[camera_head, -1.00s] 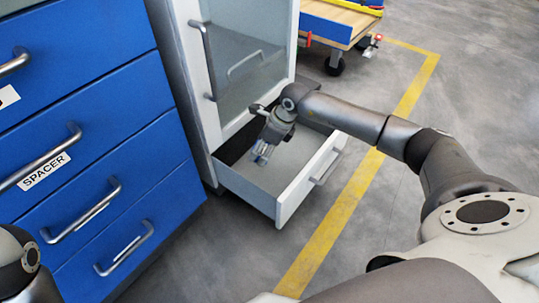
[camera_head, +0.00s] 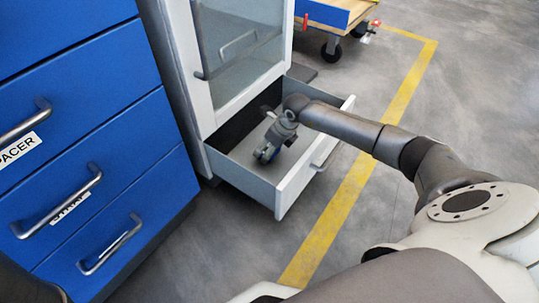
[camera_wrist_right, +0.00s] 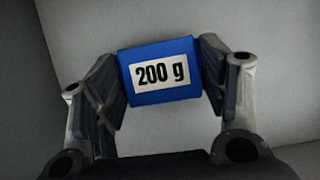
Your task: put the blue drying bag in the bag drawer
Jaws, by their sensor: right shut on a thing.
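The blue drying bag (camera_wrist_right: 160,71), labelled "200 g", is between the fingers of my right gripper (camera_wrist_right: 160,85) in the right wrist view. My right gripper (camera_head: 268,154) is shut on it and reaches down inside the open drawer (camera_head: 237,174) of the white cabinet. I cannot tell whether the bag touches the drawer floor. My left gripper is not in view.
The white cabinet (camera_head: 176,60) with a glass door stands behind the drawer. A blue drawer cabinet (camera_head: 125,165) with labelled, closed drawers is on the left. A cart (camera_head: 330,22) stands at the back. The grey floor with a yellow line (camera_head: 345,205) is clear on the right.

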